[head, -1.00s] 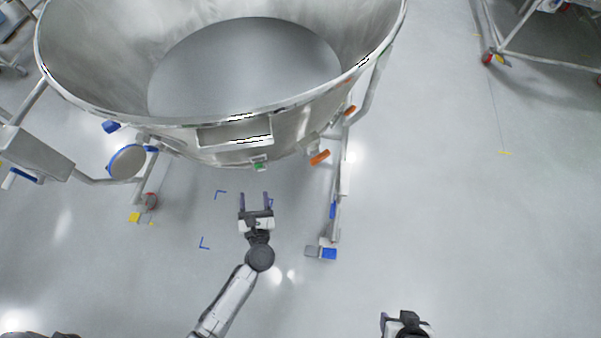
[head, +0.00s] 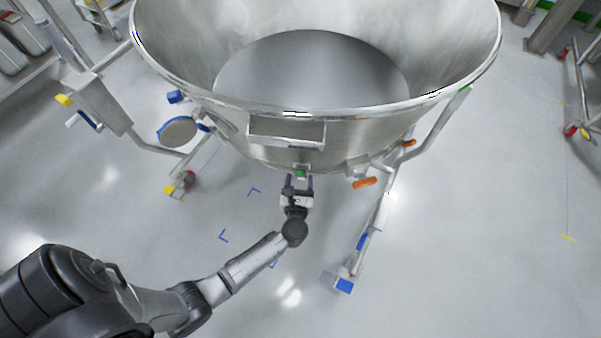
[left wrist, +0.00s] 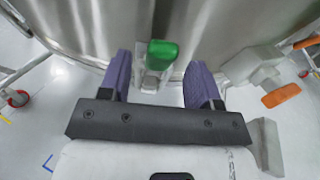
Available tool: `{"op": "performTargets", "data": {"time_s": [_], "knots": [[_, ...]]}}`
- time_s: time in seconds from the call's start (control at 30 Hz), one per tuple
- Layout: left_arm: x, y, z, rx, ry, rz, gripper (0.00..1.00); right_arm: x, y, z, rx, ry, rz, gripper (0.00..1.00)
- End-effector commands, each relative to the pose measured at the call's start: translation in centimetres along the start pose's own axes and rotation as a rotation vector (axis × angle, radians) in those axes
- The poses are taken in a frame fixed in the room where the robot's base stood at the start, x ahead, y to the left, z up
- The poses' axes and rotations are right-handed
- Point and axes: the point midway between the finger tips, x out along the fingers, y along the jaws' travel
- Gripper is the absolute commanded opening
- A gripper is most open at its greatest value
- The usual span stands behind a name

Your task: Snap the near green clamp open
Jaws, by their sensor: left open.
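The near green clamp (head: 301,174) sits on the near side of the steel vessel (head: 230,112), under its rectangular front plate. In the left wrist view the clamp shows as a green tab (left wrist: 162,54) on a metal bracket. My left gripper (head: 299,182) is open, with its purple fingers pointing at the vessel. In the left wrist view the left gripper's fingers (left wrist: 158,85) stand on either side of the clamp's bracket, with gaps on both sides. I cannot tell whether the fingers reach as deep as the clamp. My right gripper is not in view.
An orange handle (head: 365,183) is on the vessel to the right of the clamp. A frame leg with a blue-pedalled caster (head: 344,285) stands at the right, and another caster (head: 188,178) at the left.

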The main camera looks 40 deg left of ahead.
Motion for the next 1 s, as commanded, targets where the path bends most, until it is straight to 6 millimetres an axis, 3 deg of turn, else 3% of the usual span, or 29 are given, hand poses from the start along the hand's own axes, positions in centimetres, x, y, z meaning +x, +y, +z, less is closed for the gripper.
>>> {"op": "performTargets", "data": {"time_s": [0.3,0.7,1.0], "knots": [[2.9,0.0,0.0,0.0,0.0,0.0,0.57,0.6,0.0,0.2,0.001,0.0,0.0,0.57],[3.3,0.0,0.0,0.0,0.0,0.0,0.57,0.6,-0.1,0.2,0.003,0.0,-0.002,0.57],[3.2,0.0,0.0,0.0,0.0,0.0,0.29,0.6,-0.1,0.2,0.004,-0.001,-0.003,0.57]]}}
